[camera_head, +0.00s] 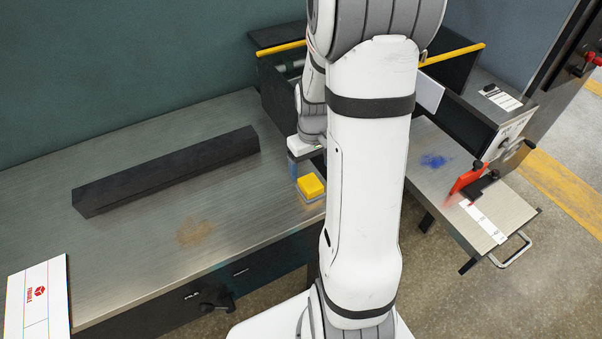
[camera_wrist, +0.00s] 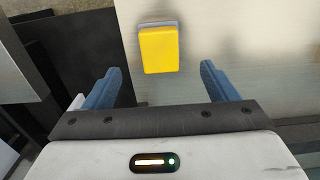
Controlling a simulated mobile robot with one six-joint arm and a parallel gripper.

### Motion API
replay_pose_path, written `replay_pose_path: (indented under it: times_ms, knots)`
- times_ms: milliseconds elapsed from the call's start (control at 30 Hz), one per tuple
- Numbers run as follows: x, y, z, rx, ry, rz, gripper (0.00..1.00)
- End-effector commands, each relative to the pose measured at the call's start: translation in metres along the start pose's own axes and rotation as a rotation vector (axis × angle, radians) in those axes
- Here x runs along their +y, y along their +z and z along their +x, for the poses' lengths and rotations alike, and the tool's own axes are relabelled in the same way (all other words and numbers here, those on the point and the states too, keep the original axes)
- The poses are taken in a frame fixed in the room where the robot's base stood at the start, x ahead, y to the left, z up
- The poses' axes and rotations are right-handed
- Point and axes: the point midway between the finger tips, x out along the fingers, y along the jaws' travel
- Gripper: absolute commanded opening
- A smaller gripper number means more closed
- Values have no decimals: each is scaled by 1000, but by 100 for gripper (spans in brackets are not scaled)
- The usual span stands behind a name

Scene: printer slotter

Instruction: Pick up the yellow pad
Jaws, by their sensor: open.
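The yellow pad (camera_head: 311,186) lies on a small blue-grey base (camera_head: 311,198) near the front edge of the metal table, just left of my arm's large white link in the head view. In the wrist view the yellow pad (camera_wrist: 160,50) is upper centre, ahead of the gap between my fingers. My gripper (camera_wrist: 158,80) is open with two blue fingers, one on each side below the pad, and nothing between them. In the head view my gripper (camera_head: 300,165) is beside the pad, partly hidden by my arm.
A long black bar (camera_head: 165,172) lies on the table (camera_head: 130,260). A white box with a red mark (camera_head: 38,300) sits at the front left. A dark machine (camera_head: 285,90) with yellow bars stands behind my arm. A side table with a red lever (camera_head: 465,180) is at right.

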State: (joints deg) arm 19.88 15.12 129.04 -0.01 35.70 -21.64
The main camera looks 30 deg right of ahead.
Motion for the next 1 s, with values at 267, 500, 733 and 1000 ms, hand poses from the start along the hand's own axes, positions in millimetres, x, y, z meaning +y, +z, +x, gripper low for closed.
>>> replay_pose_path:
  times_ms: [267, 500, 733, 1000]
  knots:
    - [1, 0, 28, -5, -2, -2, 80]
    - [0, 1, 54, -8, -3, -2, 80]
    - [0, 0, 77, -4, -2, -2, 80]
    - [0, -1, 79, -2, -1, -2, 80]
